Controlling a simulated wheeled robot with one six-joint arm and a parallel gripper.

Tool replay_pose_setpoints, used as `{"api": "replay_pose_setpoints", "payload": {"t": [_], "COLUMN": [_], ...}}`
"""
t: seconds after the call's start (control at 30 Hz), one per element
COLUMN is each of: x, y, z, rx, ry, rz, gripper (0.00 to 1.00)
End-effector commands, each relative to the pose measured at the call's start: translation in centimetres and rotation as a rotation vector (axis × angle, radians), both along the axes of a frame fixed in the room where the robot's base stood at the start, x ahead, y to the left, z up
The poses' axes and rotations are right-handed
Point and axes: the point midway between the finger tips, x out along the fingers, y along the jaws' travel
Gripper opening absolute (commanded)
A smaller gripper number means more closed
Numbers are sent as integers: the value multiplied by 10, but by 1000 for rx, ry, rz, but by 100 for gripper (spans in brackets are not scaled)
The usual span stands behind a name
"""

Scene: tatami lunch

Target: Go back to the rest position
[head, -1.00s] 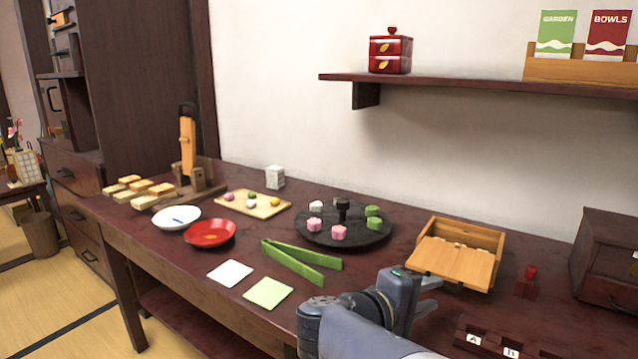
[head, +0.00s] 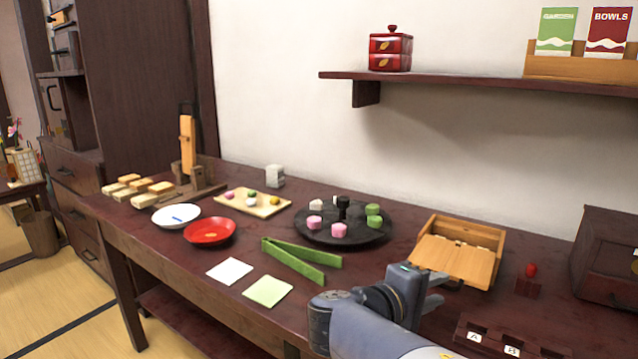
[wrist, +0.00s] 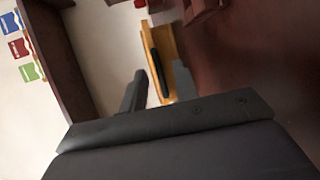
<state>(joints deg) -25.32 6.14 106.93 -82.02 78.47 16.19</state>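My gripper (head: 434,291) is over the front right part of the dark red table (head: 200,259), in front of the wooden box with a slatted lid (head: 452,262). In the wrist view its two dark fingers (wrist: 158,92) stand apart with a gap between them, and nothing shows held. The view past them is tilted, with the table surface on the right and the wall and shelf on the left.
Green tongs (head: 300,262), a white card (head: 229,271) and a green card (head: 268,291) lie left of my arm. A dark round tray (head: 365,236) holds several sweets. A small stand with a red top (head: 530,279) and a labelled rack (head: 490,338) are at the right.

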Motion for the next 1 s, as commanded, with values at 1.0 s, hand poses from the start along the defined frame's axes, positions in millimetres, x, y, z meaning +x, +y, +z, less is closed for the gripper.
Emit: {"api": "replay_pose_setpoints", "payload": {"t": [1.0], "x": [45], "y": [-45], "z": [1], "rx": [3], "ry": [2], "rz": [-7], "gripper": [29]}}
